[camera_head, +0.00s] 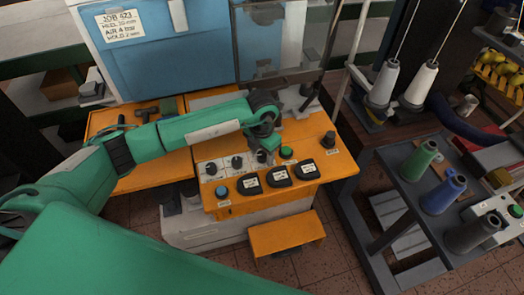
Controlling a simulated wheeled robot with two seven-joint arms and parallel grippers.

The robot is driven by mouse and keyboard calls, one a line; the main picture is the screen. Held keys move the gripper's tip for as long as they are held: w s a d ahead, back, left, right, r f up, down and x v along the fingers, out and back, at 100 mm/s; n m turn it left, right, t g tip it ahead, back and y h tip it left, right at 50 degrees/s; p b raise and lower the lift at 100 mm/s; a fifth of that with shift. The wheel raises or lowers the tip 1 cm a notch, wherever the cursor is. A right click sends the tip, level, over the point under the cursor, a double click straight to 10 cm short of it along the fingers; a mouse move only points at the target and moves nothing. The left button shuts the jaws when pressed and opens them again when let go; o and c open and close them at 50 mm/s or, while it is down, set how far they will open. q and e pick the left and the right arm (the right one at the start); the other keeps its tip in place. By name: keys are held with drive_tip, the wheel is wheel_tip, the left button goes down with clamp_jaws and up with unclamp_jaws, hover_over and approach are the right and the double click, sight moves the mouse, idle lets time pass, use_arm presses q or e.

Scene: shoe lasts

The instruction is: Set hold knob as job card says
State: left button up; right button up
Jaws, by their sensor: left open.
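The job card (120,24) is fixed to the blue machine body at the upper left. It seems to read JOB 423, with heel, air and hold lines; the hold line looks like 2, its unit unclear. A pale plate on the orange console carries dark knobs: a left knob (211,168) and a middle knob (237,162). My left gripper (264,156) points down over the plate's right end, open, and hides what is under it, so I cannot tell whether it touches a knob. The knob labels are too small to read. My right gripper is out of view.
The orange console (222,207) also bears a green button (286,152), a dark knob (329,138), a blue button (221,191) and three black-framed dials (278,176). A grey cart (400,190) with thread cones stands at the right. A clear guard (285,40) rises behind the gripper.

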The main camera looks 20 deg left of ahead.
use_arm(q)
drive_tip(key=c, duration=1)
drive_tip(key=shift+f+m+b, duration=0.2)
drive_tip(key=shift+m+b, duration=0.4)
drive_tip(key=shift+b, duration=0.45)
drive_tip(key=m+b, duration=0.2)
drive_tip(key=b, duration=0.1)
drive_tip(key=shift+f, duration=0.1)
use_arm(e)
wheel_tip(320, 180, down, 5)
use_arm(q)
drive_tip(key=m+b, duration=0.3)
drive_tip(key=b, duration=0.1)
drive_tip(key=shift+m, duration=0.4)
drive_tip(key=shift+r+m+b, duration=0.25)
drive_tip(key=shift+m+b, duration=0.45)
drive_tip(key=shift+b, duration=0.2)
drive_tip(key=shift+r+m, duration=0.1)
drive_tip(key=shift+m, duration=0.2)
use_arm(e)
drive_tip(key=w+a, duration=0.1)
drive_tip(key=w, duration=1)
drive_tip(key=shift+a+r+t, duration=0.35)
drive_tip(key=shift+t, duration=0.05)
